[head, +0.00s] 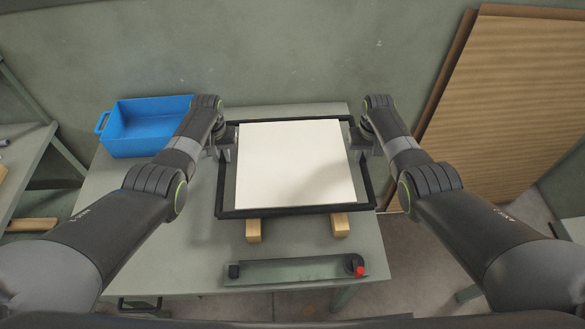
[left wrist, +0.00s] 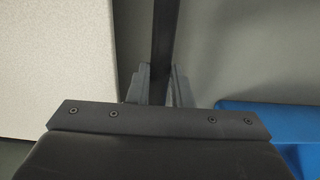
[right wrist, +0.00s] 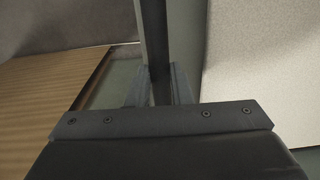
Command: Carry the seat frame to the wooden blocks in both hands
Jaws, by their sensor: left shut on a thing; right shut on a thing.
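The seat frame (head: 297,212) is a black rectangular frame with a white panel (head: 295,165) inside it. It lies roughly level over the middle of the table. My left gripper (head: 224,150) is shut on its left side bar, which also shows in the left wrist view (left wrist: 163,45). My right gripper (head: 357,148) is shut on its right side bar, seen in the right wrist view (right wrist: 153,45). Two wooden blocks (head: 254,231) (head: 340,226) stick out under the near edge of the frame. Whether the frame touches them cannot be told.
A blue bin (head: 150,125) stands at the table's back left. A shallow tray (head: 297,270) with a red-ended item (head: 358,266) lies at the front of the grey table (head: 180,235). A wooden panel (head: 505,110) leans on the wall at right.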

